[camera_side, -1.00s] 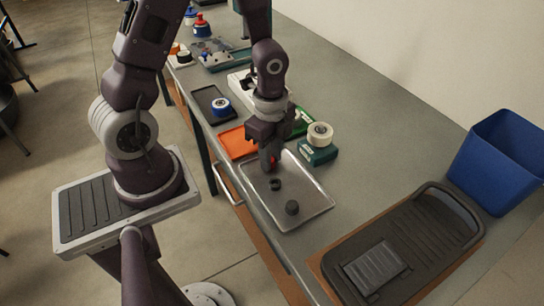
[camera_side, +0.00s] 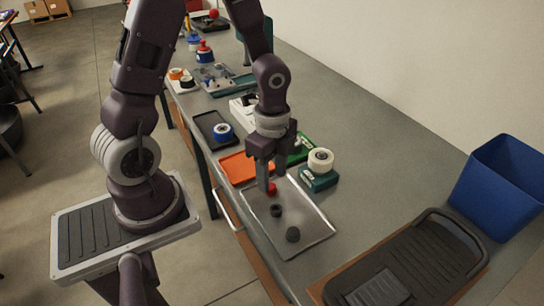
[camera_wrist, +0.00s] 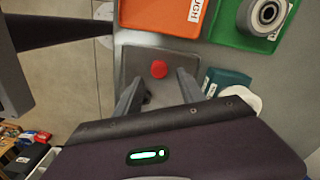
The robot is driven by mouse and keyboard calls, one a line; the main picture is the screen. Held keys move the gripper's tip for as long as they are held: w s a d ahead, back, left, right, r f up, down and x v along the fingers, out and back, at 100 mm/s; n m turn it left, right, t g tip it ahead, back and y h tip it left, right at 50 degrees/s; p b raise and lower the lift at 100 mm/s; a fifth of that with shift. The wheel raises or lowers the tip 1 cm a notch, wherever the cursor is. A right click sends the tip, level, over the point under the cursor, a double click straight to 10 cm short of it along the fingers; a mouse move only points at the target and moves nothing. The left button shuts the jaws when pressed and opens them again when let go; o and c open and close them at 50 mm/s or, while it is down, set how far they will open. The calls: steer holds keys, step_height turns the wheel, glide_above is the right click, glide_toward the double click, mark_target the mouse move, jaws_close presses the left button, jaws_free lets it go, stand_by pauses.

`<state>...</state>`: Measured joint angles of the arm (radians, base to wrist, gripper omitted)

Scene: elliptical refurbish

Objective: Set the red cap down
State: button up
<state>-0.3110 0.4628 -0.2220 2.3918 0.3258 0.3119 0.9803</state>
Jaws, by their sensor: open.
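The red cap (camera_side: 271,188) sits on the metal tray (camera_side: 318,222), near the tray's end by the orange tray. It also shows in the wrist view (camera_wrist: 159,69), upright and apart from the fingers. My gripper (camera_side: 272,183) is open above that end of the tray, with nothing between its fingers. In the wrist view its two fingertips (camera_wrist: 160,80) stand either side of the cap's near side. Two dark caps, one nearer (camera_side: 292,234) and one in the middle (camera_side: 276,210), are on the same tray.
An orange tray (camera_side: 236,168) lies beside the metal tray. A green box with a tape roll (camera_side: 320,160) stands close on the right. A black case (camera_side: 410,260) and a blue bin (camera_side: 497,190) are farther right.

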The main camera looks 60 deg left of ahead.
step_height(320, 180, up, 9)
step_height(320, 180, up, 7)
steer(key=n+t+y, duration=0.1)
steer(key=n+t, duration=0.1)
steer(key=n, duration=0.4)
glide_above(272, 187)
steer(key=s+d, duration=0.1)
steer(key=s, duration=0.3)
steer(key=s+d+r+n+t+h, duration=0.1)
steer(key=s+d+r+n+t, duration=0.1)
steer(key=s+r+n, duration=0.3)
steer(key=s+n+t, duration=0.1)
steer(key=s+n, duration=0.1)
steer(key=shift+d+n+t, duration=0.3)
steer(key=shift+d, duration=0.05)
